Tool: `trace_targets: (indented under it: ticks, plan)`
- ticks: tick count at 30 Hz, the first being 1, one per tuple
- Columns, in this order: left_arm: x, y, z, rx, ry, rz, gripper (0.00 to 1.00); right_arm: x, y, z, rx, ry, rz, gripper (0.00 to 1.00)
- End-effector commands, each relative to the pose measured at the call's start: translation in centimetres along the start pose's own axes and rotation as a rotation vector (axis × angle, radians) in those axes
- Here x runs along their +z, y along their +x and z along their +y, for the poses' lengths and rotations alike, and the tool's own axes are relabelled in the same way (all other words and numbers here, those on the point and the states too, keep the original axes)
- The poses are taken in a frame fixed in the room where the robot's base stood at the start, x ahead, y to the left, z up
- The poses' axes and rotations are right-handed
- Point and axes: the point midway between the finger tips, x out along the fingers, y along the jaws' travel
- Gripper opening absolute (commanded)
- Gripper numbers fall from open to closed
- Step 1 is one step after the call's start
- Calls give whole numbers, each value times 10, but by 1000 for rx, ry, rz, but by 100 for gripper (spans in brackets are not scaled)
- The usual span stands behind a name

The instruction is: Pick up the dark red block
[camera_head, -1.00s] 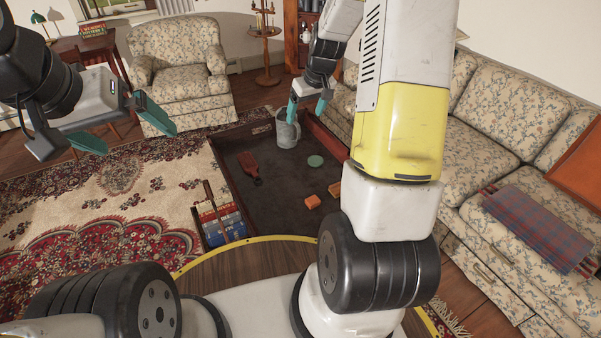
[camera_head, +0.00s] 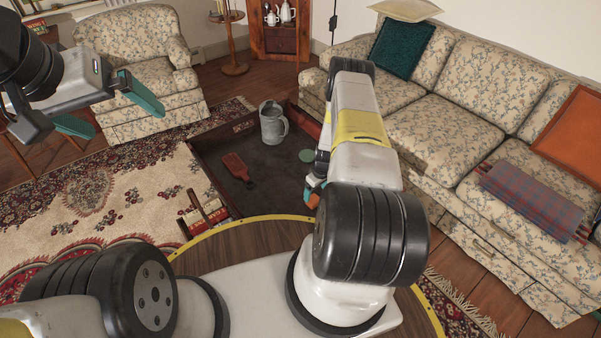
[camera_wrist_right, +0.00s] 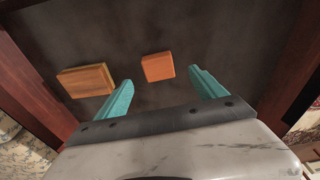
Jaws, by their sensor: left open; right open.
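In the right wrist view, a small orange-red block (camera_wrist_right: 158,66) lies on a dark surface, just ahead of the space between my right gripper's fingertips. A larger wood-orange block (camera_wrist_right: 86,80) lies to its left, beyond the left finger. No block looks clearly dark red. My right gripper (camera_wrist_right: 163,84) is open and empty. In the head view it is mostly hidden by my right arm, with an orange block (camera_head: 312,201) partly showing beside it. My left gripper (camera_head: 105,108) is open and empty, high at the left.
The dark-floored tray (camera_head: 209,182) also holds a grey metal pitcher (camera_head: 270,124), a red paddle-like object (camera_head: 237,168) and a green disc (camera_head: 306,156). Its raised reddish wall (camera_wrist_right: 28,90) runs beside the blocks. A floral sofa (camera_head: 440,95) stands at the right.

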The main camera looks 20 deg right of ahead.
Motion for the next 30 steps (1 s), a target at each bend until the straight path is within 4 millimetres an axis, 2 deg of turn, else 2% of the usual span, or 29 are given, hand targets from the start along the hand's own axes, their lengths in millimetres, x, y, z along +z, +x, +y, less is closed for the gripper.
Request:
trace_targets:
  ticks: [14, 23, 26, 30]
  plan:
    - [0, 0, 0, 0, 0, 0, 100, -4, 62, 3, -2, 0, -1, 80]
    - [0, 0, 0, 0, 0, 0, 100, -4, 67, 4, -1, 1, 0, 80]
    - [0, 0, 0, 0, 0, 0, 100, -4, 66, 4, -1, 1, 0, 64]
    - [0, 0, 0, 0, 0, 0, 100, -4, 66, 4, -1, 1, 0, 37]
